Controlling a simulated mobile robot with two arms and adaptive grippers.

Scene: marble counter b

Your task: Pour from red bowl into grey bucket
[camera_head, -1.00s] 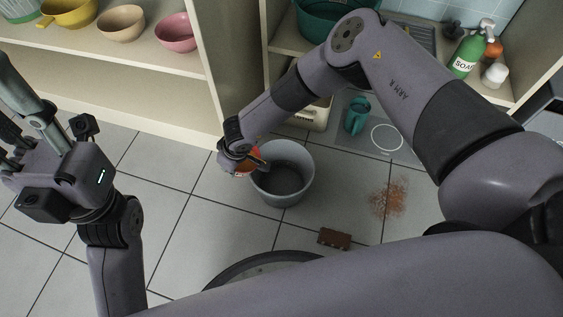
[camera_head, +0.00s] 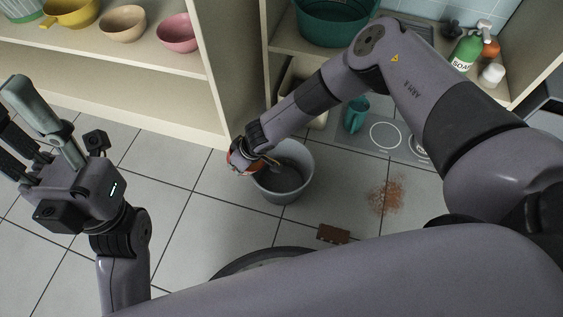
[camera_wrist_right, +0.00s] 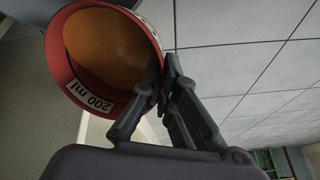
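The red bowl (camera_head: 235,158) is at the left rim of the grey bucket (camera_head: 297,188), mostly hidden by my right gripper (camera_head: 265,158) in the head view. In the right wrist view the red bowl (camera_wrist_right: 62,67) is strongly tilted, with a "200 ml" label and an orange-brown inside. My right gripper (camera_wrist_right: 150,92) is shut on its rim and wall. Whether anything is left in the bowl is unclear. The bucket stands upright on the floor; its inside looks dark.
Reddish-brown grains (camera_head: 386,194) lie scattered on the tiles right of the bucket. A brown block (camera_head: 333,234) lies on the floor in front. A shelf (camera_head: 150,62) with several bowls stands at the back left. Tiles left of the bucket are clear.

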